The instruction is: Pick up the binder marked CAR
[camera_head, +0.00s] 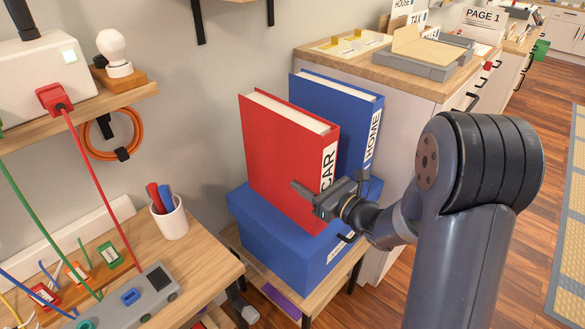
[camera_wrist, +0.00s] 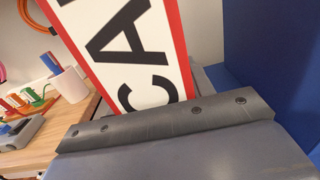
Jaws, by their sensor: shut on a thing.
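The red binder (camera_head: 282,155) with a white spine label reading CAR stands upright on a blue box (camera_head: 260,228) in the head view. My gripper (camera_head: 322,200) is at the lower part of its spine and is shut on the binder. In the wrist view the binder's spine (camera_wrist: 128,50), with large letters, rises close in front of the gripper (camera_wrist: 165,125). The fingers' contact with the binder is partly hidden there. A blue binder marked HOME (camera_head: 330,105) stands upright just behind and to the right of the red one.
A wooden desk (camera_head: 205,262) with a pen cup (camera_head: 168,217) and cabled devices is at the left. A cabinet (camera_head: 400,82) with trays on top stands behind at the right. The blue box rests on a small wooden stand. Open floor lies to the right.

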